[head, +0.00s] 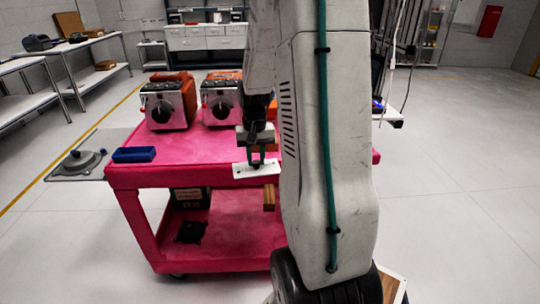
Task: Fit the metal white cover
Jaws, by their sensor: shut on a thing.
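My gripper (257,162) hangs down at the front edge of the pink cart, partly beside my own arm. It is shut on a flat white metal cover (243,171). The cover is held roughly level near the cart's front rim, and its right part is partly hidden by the fingers. Two servo units with silver fronts and black round dials stand on the cart top, one at the left (168,104) and one nearer the middle (221,100). My arm hides the right part of the cart top.
The pink cart (133,179) has a lower shelf with a dark box (190,198) and a black part (190,231). A blue tray (134,155) sits on its left corner. A grey plate with a round part (79,160) is at left. The cart top's middle front is clear.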

